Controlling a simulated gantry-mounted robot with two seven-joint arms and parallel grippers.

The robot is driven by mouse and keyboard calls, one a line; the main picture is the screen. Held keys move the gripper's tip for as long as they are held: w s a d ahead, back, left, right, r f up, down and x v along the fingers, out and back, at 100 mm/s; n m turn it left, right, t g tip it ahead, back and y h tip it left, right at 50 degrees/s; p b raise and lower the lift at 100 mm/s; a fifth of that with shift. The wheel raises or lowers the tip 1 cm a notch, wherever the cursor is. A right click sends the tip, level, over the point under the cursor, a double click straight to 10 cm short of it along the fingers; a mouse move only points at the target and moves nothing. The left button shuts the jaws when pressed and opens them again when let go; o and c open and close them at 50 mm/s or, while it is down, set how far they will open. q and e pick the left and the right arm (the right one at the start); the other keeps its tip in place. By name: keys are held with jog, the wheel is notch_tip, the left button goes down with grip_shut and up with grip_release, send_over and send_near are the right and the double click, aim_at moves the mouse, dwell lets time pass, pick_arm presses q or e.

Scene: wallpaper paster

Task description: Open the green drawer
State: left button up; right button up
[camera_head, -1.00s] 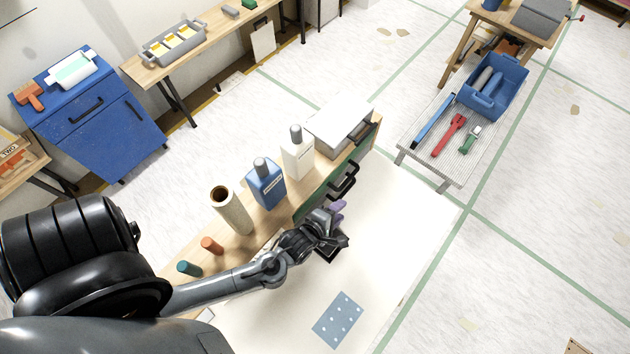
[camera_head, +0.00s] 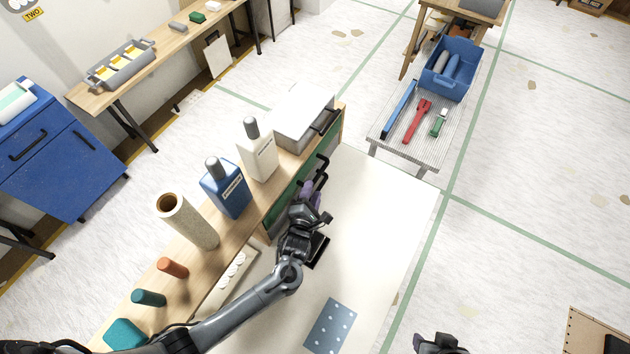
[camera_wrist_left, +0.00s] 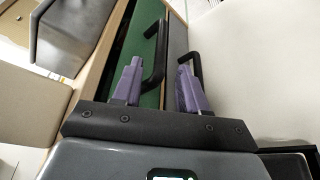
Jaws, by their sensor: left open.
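The green drawer (camera_head: 273,218) is in the side of the wooden bench, and its green front (camera_wrist_left: 147,33) shows in the left wrist view. A black bar handle (camera_wrist_left: 160,55) stands out from it, with a second black handle (camera_wrist_left: 195,66) to its right. My left gripper (camera_head: 311,193) is open beside the drawer front. In the wrist view its purple fingers (camera_wrist_left: 159,88) lie either side of the near part of the first handle; contact cannot be told. My right gripper (camera_head: 440,344) is only partly in view at the bottom edge, its jaws unclear.
On the bench top stand a cardboard tube (camera_head: 190,222), a blue bottle (camera_head: 226,188), a white bottle (camera_head: 258,152) and a grey-white box (camera_head: 302,115). A low slatted table (camera_head: 389,150) with tools stands at upper right. The pale mat (camera_head: 375,215) before the drawers has free room.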

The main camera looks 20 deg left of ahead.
aim_at(316, 178)
pick_arm(q)
jog(key=b+x, duration=0.1)
jog(key=x, duration=0.1)
jog(key=b+x, duration=0.1)
jog(key=x, duration=0.2)
jog(key=shift+f+b, duration=0.25)
jog(key=shift+b, duration=0.05)
jog(key=shift+w+a, duration=0.1)
jog(key=shift+w, duration=0.6)
grip_shut()
